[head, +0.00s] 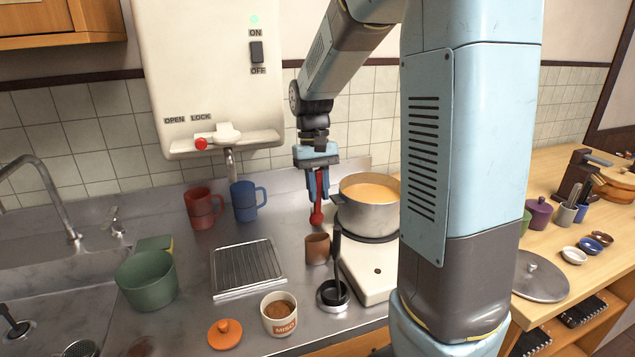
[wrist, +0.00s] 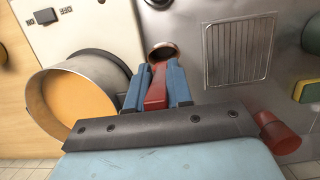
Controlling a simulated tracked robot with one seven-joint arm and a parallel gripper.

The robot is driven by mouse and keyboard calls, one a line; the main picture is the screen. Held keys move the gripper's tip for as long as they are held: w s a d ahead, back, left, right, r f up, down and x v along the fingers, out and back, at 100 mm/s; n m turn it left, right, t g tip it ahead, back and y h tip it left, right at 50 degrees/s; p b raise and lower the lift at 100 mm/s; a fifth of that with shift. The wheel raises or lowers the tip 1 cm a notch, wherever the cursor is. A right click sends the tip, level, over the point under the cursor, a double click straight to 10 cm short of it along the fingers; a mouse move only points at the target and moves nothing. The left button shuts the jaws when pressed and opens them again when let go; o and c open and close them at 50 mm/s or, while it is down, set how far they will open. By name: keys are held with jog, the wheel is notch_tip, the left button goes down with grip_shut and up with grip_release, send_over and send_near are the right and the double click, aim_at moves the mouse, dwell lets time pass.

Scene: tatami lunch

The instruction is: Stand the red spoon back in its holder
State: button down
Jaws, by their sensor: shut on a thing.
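The red spoon (head: 317,216) is held between the blue fingers of my gripper (head: 316,186), its bowl end hanging downward. In the wrist view the spoon (wrist: 156,88) sits between both fingertips (wrist: 157,84). A small brown cup (head: 317,249), which looks like the holder, stands on the steel counter below the spoon in the head view. In the wrist view its open mouth (wrist: 163,51) shows just beyond the spoon, with a dark, seemingly empty inside. The spoon looks above and apart from the cup; the exact gap is hard to tell.
A pot of orange soup (head: 370,207) on a burner is close at the right. A wire rack (head: 247,268) lies left. Red (head: 203,207) and blue (head: 244,201) mugs stand behind left. A miso tub (head: 279,314) stands in front.

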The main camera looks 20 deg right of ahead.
aim_at(317, 214)
jog(key=shift+w+f+x, duration=0.1)
jog(key=shift+w+x, duration=0.2)
jog(key=shift+x, duration=1.15)
jog(key=shift+w+f+x, duration=0.1)
jog(key=shift+w+x, duration=0.25)
jog(key=shift+x, duration=1.05)
jog(key=shift+w+x, duration=0.3)
jog(key=shift+x, duration=1.15)
jog(key=shift+f, duration=0.55)
jog(key=shift+c, duration=1.9)
grip_release()
jog(key=shift+r, duration=0.1)
jog(key=shift+s+v, duration=0.25)
jog(key=shift+v, duration=0.85)
jog(key=shift+s+v, duration=0.25)
jog(key=shift+v, duration=0.9)
jog(key=shift+s+v, duration=0.25)
jog(key=shift+v, duration=0.85)
jog(key=shift+r, duration=0.2)
